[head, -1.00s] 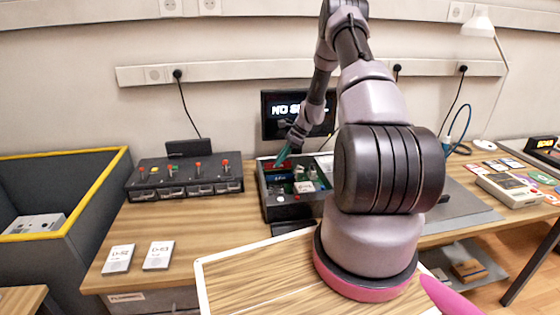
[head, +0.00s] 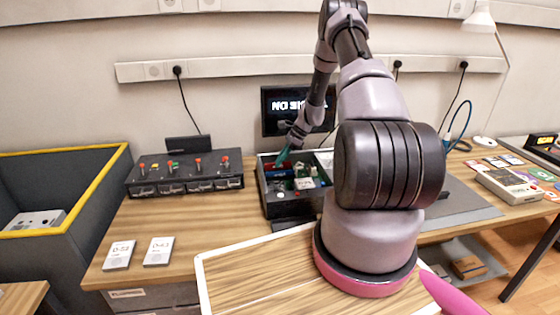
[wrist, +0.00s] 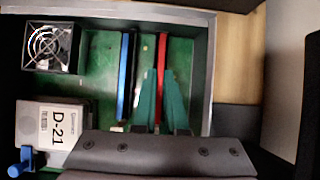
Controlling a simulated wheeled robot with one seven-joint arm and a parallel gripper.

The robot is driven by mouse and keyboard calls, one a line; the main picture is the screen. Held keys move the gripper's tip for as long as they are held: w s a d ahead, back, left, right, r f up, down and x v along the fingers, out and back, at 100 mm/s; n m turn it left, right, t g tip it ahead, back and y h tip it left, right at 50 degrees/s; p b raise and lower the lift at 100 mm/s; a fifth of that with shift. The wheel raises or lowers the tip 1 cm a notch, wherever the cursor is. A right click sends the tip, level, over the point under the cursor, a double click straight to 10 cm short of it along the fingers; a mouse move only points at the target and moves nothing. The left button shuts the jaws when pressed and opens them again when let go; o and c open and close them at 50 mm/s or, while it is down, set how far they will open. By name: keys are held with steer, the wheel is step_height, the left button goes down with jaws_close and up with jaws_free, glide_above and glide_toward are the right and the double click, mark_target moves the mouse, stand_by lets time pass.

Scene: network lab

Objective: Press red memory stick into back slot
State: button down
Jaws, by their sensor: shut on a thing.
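My gripper (wrist: 161,98) has teal fingers shut on the red memory stick (wrist: 162,52), a thin red strip seen edge-on in the wrist view. The stick is inside the open dark case (wrist: 205,60), above the green board (wrist: 95,85). A blue stick (wrist: 124,75) stands beside it to the left, parallel and apart. The slot under the red stick is hidden, so I cannot tell how deep it sits. In the head view my gripper (head: 283,156) reaches down into the case from behind, at its back part.
In the wrist view, a fan (wrist: 48,47) and a D-21 labelled box (wrist: 58,123) sit in the case. In the head view, a monitor (head: 272,108) stands behind it, a switch box (head: 185,172) to its left. Two cards (head: 118,254) lie on the table.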

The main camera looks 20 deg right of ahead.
steer(key=shift+f, duration=0.45)
stand_by(0.7)
steer(key=c, duration=0.9)
jaws_free()
steer(key=shift+c, duration=1.3)
steer(key=shift+r, duration=4.05)
